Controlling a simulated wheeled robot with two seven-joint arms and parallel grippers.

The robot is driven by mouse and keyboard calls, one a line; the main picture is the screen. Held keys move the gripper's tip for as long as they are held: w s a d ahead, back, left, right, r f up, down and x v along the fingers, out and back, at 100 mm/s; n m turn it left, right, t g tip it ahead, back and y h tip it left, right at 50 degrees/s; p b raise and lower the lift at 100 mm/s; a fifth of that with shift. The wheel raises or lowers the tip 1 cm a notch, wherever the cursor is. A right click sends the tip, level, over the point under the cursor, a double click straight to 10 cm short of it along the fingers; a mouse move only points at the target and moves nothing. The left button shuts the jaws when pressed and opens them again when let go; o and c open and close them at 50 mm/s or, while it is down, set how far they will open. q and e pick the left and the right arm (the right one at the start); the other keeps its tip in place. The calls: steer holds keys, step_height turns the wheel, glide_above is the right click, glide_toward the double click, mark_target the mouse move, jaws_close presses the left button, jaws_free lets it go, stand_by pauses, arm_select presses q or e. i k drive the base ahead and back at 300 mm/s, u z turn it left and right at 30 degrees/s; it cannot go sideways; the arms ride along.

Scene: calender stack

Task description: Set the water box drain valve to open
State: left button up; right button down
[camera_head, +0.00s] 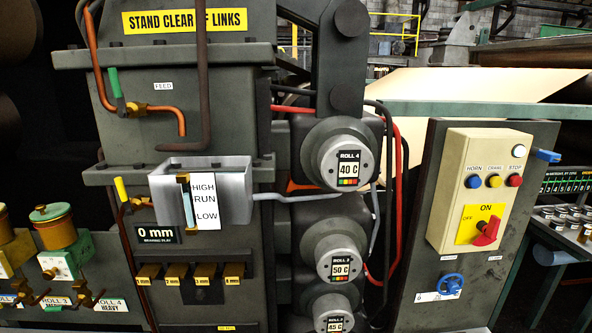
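The grey metal water box (205,183) sticks out from the machine's front, with a sight gauge (187,204) and a HIGH / RUN / LOW plate (204,201). At its left is a small valve with a yellow lever (121,189), close to upright and leaning slightly left. A brass-coloured fitting (138,204) and dark piping adjoin this lever. No readable drain label shows, so I cannot tell for sure that this is the drain valve or whether it is open. Neither gripper is in view.
Above is a green-handled valve (115,83) by the FEED label (163,86). Yellow tabs (204,274) and roll dials (347,163) project nearby.

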mark_target(124, 197)
steer(key=z, duration=1.4)
steer(key=k, duration=0.5)
steer(key=u, duration=0.9)
